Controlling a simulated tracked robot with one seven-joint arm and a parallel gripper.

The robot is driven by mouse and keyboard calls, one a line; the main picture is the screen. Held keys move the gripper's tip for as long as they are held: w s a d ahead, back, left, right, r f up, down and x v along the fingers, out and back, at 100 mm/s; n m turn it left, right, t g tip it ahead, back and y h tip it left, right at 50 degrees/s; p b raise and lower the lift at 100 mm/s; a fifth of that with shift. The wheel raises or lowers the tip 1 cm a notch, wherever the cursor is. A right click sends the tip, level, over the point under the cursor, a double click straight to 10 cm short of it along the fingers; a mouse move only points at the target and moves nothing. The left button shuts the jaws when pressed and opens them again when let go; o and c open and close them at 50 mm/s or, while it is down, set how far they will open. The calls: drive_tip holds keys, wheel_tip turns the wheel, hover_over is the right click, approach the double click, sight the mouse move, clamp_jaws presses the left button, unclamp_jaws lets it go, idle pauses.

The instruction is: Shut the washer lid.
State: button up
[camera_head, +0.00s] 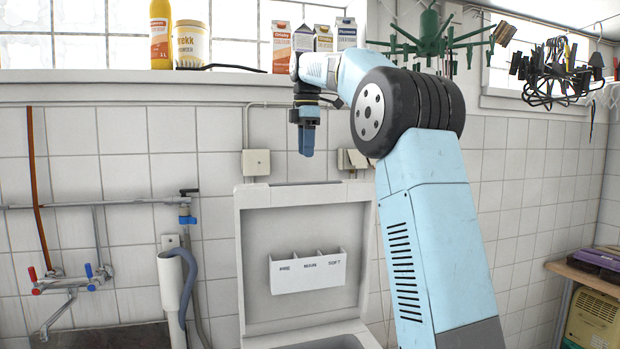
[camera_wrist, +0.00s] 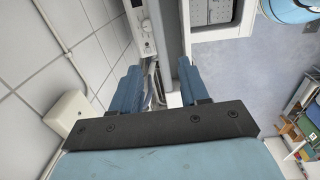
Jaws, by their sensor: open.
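The washer lid (camera_head: 253,232) is white and stands upright, open, against the tiled wall. A detergent tray (camera_head: 308,272) marked PRE, MAIN and SOFT is on its inner face. The washer body (camera_head: 310,340) shows only at the bottom edge of the head view. My gripper (camera_head: 306,150) hangs pointing down, above the top edge of the lid and apart from it in the picture. In the wrist view my gripper (camera_wrist: 158,82) has its two blue fingers apart with nothing held. Beyond them the lid's edge seems to run between the fingertips; I cannot tell the depth.
A window ledge (camera_head: 120,76) with a yellow bottle (camera_head: 160,36), a tub (camera_head: 190,46) and several cartons is behind the arm. A green hanger rack (camera_head: 430,40) hangs at the upper right. Taps (camera_head: 75,280) and a grey hose (camera_head: 188,285) are left of the washer.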

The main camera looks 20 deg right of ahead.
sight(306, 182)
drive_tip(key=f, duration=0.8)
drive_tip(key=shift+w+f, duration=0.3)
drive_tip(key=shift+f, duration=0.05)
drive_tip(key=shift+c, duration=0.3)
clamp_jaws()
